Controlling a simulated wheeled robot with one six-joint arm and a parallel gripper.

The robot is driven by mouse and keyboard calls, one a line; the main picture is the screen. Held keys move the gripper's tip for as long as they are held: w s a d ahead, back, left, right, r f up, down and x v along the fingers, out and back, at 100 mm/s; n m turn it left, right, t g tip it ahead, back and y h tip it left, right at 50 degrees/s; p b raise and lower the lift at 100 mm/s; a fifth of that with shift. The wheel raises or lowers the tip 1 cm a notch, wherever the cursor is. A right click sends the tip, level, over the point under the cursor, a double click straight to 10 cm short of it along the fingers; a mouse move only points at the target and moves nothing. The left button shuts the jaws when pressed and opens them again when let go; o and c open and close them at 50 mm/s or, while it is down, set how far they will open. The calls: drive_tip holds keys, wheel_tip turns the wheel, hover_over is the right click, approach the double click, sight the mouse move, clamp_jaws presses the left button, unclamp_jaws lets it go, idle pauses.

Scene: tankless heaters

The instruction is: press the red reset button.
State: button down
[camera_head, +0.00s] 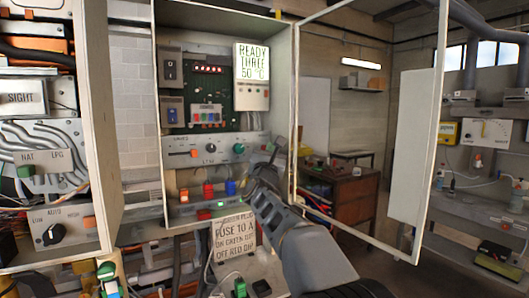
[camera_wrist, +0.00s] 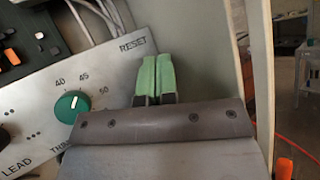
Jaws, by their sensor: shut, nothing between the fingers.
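The control panel (camera_head: 215,149) runs across the open cabinet; it also shows in the wrist view (camera_wrist: 35,85). Its RESET label (camera_wrist: 132,43) is at the panel's upper right. No red reset button shows; the spot below the label is covered by my gripper (camera_wrist: 154,62). My gripper's green fingers are together and empty, pointing at the panel just below the label. In the head view my gripper (camera_head: 268,157) is at the panel's right end. I cannot tell whether the fingertips touch the panel.
A green knob (camera_wrist: 70,106) is left of my fingers, also in the head view (camera_head: 239,149). Red (camera_head: 208,190) and blue (camera_head: 230,187) parts sit below the panel. The cabinet's side wall and open door (camera_head: 415,150) stand close on the right.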

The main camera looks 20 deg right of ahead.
drive_tip(key=shift+s+d+b, duration=0.15)
drive_tip(key=shift+s+b, duration=0.75)
drive_tip(key=shift+s, duration=0.2)
drive_tip(key=shift+s+d+b, duration=0.1)
drive_tip(key=shift+s+b, duration=0.75)
drive_tip(key=shift+s, duration=0.2)
